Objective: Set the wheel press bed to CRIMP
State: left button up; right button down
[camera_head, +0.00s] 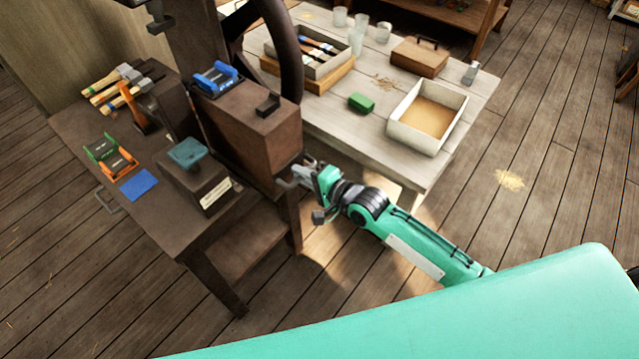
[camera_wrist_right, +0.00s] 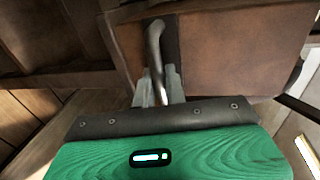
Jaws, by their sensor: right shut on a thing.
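The wheel press has a brown body (camera_head: 250,125) with a large dark handwheel (camera_head: 285,45) behind it. A blue fixture (camera_head: 215,78) sits on top of the body. A bent metal lever (camera_wrist_right: 154,45) sticks out of a dark slot in the press's brown side in the right wrist view. My right gripper (camera_head: 298,174) is at the lower right side of the press, shut on the lever. It also shows in the right wrist view (camera_wrist_right: 160,92), its fingers around the lever's lower part. No CRIMP marking is readable. My left gripper is not in view.
The dark bench (camera_head: 75,125) holds tools, green and orange fixtures, a blue pad (camera_head: 138,184) and a labelled block (camera_head: 205,185). The pale table (camera_head: 470,95) behind holds a tray (camera_head: 405,115), a green block (camera_head: 361,103) and a lidded box (camera_head: 420,57). Floor beside my right arm is clear.

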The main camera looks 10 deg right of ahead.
aim_at(278, 159)
jog(key=x, duration=0.2)
jog(key=r+x, duration=0.1)
jog(key=x, duration=0.5)
jog(key=shift+w+a+r+b, duration=0.15)
jog(key=shift+w+r+b, duration=0.1)
jog(key=shift+r+b, duration=0.15)
jog(key=x, duration=0.3)
jog(key=r+b+x, duration=0.1)
jog(key=x, duration=0.2)
jog(key=b+x, duration=0.1)
jog(key=x, duration=0.2)
jog(key=shift+w+a+r, duration=0.25)
jog(key=shift+w+r, duration=0.1)
jog(key=shift+w+a+b, duration=0.2)
jog(key=shift+w+b, duration=0.1)
jog(key=shift+b, duration=0.05)
jog(key=shift+r, duration=0.2)
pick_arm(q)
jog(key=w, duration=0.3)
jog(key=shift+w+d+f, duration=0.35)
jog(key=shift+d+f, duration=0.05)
